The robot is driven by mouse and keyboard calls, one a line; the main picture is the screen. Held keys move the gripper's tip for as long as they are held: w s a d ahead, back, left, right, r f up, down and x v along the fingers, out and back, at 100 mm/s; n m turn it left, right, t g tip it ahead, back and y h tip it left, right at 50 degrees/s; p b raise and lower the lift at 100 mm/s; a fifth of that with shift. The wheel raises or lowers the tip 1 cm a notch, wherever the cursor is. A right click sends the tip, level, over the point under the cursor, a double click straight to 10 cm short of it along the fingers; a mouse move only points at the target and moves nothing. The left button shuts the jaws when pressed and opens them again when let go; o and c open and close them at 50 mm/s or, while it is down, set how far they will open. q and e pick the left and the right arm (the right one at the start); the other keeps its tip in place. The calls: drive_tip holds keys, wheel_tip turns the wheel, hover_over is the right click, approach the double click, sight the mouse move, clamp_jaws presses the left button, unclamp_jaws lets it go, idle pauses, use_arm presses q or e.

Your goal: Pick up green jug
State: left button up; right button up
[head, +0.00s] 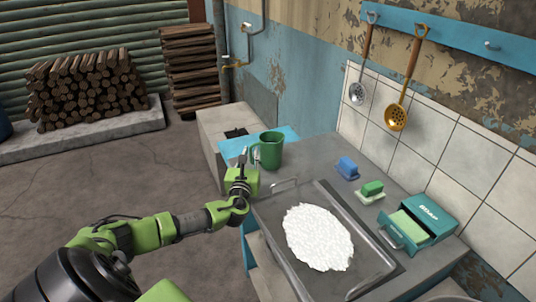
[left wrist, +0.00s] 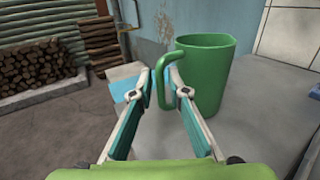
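The green jug (head: 271,150) stands upright on the grey counter (head: 318,158) near its far left part. In the left wrist view the jug (left wrist: 208,75) is straight ahead and to the right, with its handle (left wrist: 166,80) on the left side. My left gripper (head: 248,158) is at the jug's handle side. In the left wrist view its two fingers (left wrist: 163,85) are apart, with the handle at or between their tips. Contact with the handle cannot be made out. My right gripper is in neither view.
A metal tray (head: 377,262) with a white mass (head: 318,238) lies on the counter in front of the jug. A blue brush (head: 347,167), a green sponge (head: 371,188) and a soap box (head: 428,216) are at the right. Ladles (head: 397,115) hang on the tiled wall.

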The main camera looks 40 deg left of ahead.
use_arm(q)
drive_tip(key=shift+w+a, duration=0.2)
drive_tip(key=shift+w, duration=0.15)
clamp_jaws()
drive_tip(key=shift+r, duration=0.1)
